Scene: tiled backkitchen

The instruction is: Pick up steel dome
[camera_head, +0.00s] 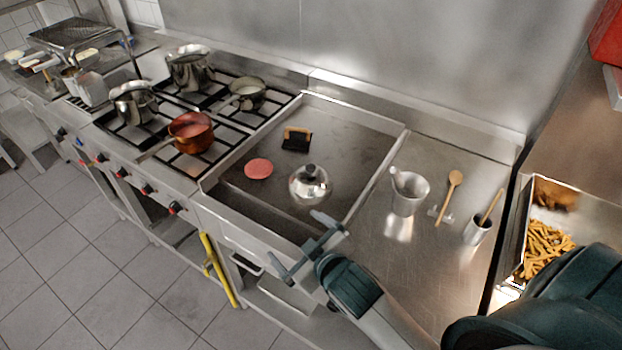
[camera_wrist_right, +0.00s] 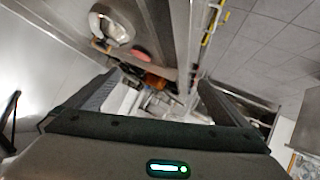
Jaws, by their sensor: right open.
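The steel dome (camera_head: 309,184) is a shiny round cover with a dark knob on top. It sits on the flat griddle (camera_head: 258,205), near the middle. It also shows in the right wrist view (camera_wrist_right: 112,27), at the upper left. My right gripper (camera_head: 298,240) is open and empty, in front of the dome and apart from it, by the griddle's front edge. Its two fingers (camera_wrist_right: 155,95) stand wide apart in the right wrist view, with nothing between them close up. My left gripper is not in view.
A pink patty (camera_head: 258,169) and a black press with a wooden handle (camera_head: 297,139) lie on the griddle beside the dome. A metal pot (camera_head: 409,192) stands on the counter to the right. A copper pan (camera_head: 191,133) is on the stove at left. Fries (camera_head: 545,248) fill a bin at right.

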